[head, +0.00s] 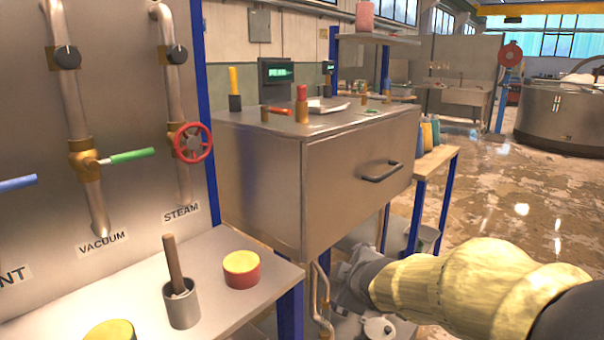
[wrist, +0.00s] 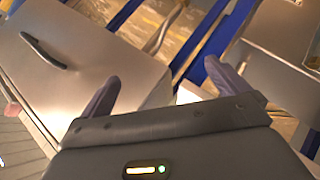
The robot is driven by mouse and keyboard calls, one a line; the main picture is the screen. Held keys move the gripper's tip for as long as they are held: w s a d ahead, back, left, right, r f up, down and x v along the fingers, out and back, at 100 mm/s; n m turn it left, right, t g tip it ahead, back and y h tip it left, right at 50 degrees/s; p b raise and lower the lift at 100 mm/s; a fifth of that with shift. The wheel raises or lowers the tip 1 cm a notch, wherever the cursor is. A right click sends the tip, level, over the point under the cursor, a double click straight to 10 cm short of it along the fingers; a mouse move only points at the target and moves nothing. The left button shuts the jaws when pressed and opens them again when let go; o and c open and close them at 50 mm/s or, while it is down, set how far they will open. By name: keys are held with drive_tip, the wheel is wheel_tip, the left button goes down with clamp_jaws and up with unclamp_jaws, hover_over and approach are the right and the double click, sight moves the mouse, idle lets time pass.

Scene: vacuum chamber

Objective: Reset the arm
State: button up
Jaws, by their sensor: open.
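My arm, in a yellowish cover, reaches in from the lower right of the head view. My gripper shows in the wrist view (wrist: 170,88) with its two dark fingers spread apart and nothing between them. In the head view its grey end is low, in front of and below the metal drawer cabinet (head: 350,165), and its fingertips are hard to make out. The cabinet's drawer looks shut, with a dark handle (head: 381,171). The drawer and handle (wrist: 43,50) also show tilted at the upper left of the wrist view.
A bench (head: 235,305) at the front left holds a grey cup with a brown stick (head: 181,302) and a red-yellow round piece (head: 241,268). A pipe panel (head: 120,120) with a red handwheel (head: 193,143) stands behind it. A wooden side table (head: 436,165) is right of the cabinet. Open floor lies at right.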

drive_tip(key=s+d+f+m+g+h, duration=0.1)
drive_tip(key=s+d+f+m+g, duration=0.25)
drive_tip(key=s+f+m, duration=0.45)
drive_tip(key=s+d+f+m+g+h, duration=0.1)
drive_tip(key=s+d+f+m+g, duration=0.2)
drive_tip(key=s+f+m+g, duration=0.5)
wheel_tip(320, 180, up, 34)
drive_tip(key=s+n+t+p, duration=0.1)
drive_tip(key=n+t+p, duration=0.1)
drive_tip(key=p, duration=3.1)
drive_tip(key=shift+s+a+r+t, duration=0.2)
drive_tip(key=shift+s+t, duration=0.1)
drive_tip(key=shift+t, duration=0.45)
drive_tip(key=shift+f, duration=0.1)
drive_tip(key=shift+w, duration=0.1)
